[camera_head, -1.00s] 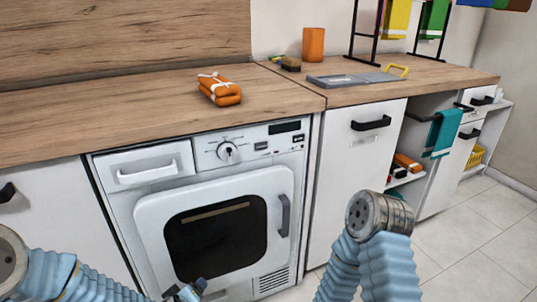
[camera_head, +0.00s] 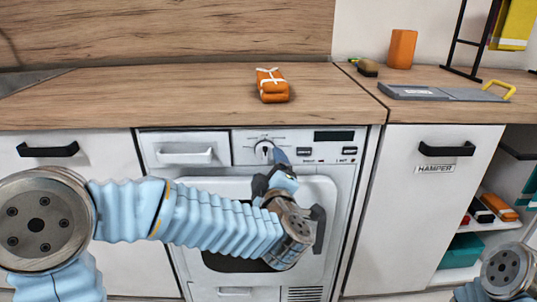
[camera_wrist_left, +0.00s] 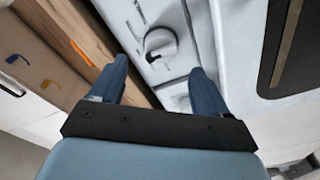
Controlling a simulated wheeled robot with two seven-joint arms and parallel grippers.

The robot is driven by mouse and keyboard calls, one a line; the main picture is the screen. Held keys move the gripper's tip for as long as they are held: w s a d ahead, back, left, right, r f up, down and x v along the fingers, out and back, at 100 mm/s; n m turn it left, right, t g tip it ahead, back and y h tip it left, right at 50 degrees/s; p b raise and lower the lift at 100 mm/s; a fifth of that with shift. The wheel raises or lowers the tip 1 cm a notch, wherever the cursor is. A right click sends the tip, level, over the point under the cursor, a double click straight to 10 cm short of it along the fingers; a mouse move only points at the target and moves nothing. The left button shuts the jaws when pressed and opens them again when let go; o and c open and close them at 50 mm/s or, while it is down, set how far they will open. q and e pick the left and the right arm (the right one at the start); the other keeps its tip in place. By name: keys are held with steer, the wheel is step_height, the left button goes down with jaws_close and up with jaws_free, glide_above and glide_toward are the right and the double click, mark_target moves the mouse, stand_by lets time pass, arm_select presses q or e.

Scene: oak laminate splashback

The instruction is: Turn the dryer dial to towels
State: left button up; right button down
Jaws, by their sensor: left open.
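The dryer (camera_head: 330,190) is white and stands under the wooden counter. Its dial (camera_head: 264,148) is a round knob on the upper control panel, with small markings around it that are too small to read. My left gripper (camera_head: 273,170) is in front of the panel, just below and partly over the dial. In the left wrist view the dial (camera_wrist_left: 160,45) shows beyond and between the fingertips of my open left gripper (camera_wrist_left: 160,75), and it looks apart from both fingers. My right gripper is out of view; only part of that arm shows at the lower right.
A rolled orange towel bundle (camera_head: 272,85) lies on the counter (camera_head: 180,95) above the dryer. A cabinet labelled HAMPER (camera_head: 430,210) stands to the right. The dryer's drawer (camera_head: 188,154) is left of the dial. My left forearm covers much of the dryer door.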

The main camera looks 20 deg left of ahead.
mark_target(265, 156)
arm_select(q)
steer(key=x, duration=0.6)
steer(key=shift+p, duration=0.3)
steer(key=c, duration=1)
steer(key=shift+c, duration=0.2)
